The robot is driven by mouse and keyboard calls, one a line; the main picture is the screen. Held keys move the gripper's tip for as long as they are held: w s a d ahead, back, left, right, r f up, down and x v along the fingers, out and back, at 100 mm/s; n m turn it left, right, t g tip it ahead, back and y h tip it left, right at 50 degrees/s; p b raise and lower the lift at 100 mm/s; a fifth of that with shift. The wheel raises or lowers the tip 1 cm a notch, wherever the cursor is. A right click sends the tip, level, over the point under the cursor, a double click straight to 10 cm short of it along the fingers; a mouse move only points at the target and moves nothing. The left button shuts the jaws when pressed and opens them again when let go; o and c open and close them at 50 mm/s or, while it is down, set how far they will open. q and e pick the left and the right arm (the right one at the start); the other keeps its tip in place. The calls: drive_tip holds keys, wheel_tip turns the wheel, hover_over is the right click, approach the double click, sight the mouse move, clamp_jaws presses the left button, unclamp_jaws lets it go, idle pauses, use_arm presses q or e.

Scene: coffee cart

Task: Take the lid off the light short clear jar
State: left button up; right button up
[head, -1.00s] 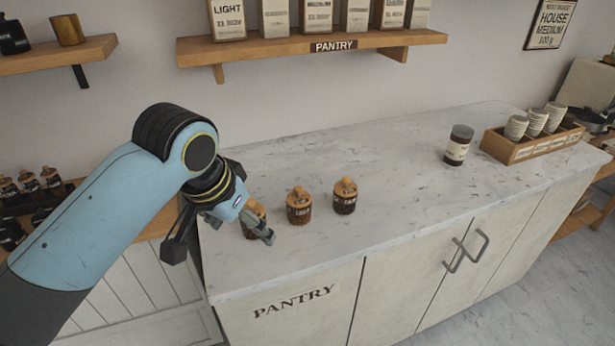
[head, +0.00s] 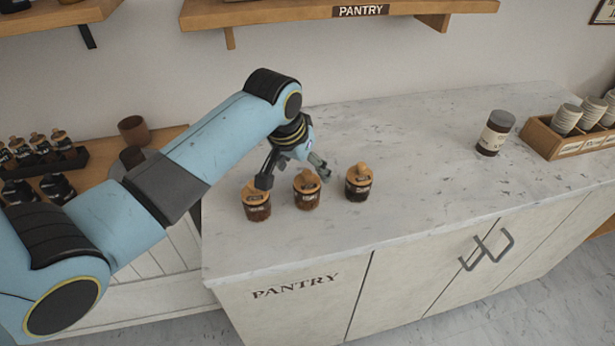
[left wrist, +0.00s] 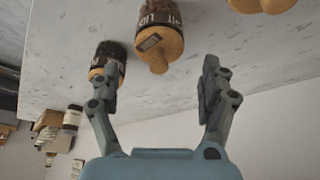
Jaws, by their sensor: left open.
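Three short clear jars with wooden knob lids stand in a row on the marble counter: a left jar (head: 257,208), a middle jar (head: 307,200) and a right jar (head: 358,191). The middle jar's label seems to read LIGHT; it is also in the left wrist view (left wrist: 157,18), upside down, with its lid on. My left gripper (head: 293,173) is open and empty, just behind and above the row, its fingers spread to either side of the middle jar's lid (head: 307,180). The left wrist view shows both fingers (left wrist: 156,82) apart from that lid. My right gripper is out of view.
A taller dark jar (head: 494,133) with a pale label stands farther right on the counter (head: 420,150). A wooden box (head: 545,140) of cups is at the right edge. The pantry shelf (head: 270,14) hangs above. The counter between the row and the taller jar is clear.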

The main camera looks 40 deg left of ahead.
use_arm(q)
drive_tip(key=shift+x, duration=1.1)
drive_tip(key=shift+d+f, duration=0.1)
drive_tip(key=shift+f, duration=0.15)
drive_tip(key=shift+c, duration=1.4)
drive_tip(key=c, duration=0.7)
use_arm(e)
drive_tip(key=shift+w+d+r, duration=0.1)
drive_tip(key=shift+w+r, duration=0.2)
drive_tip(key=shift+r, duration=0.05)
use_arm(q)
drive_tip(key=shift+w, duration=0.1)
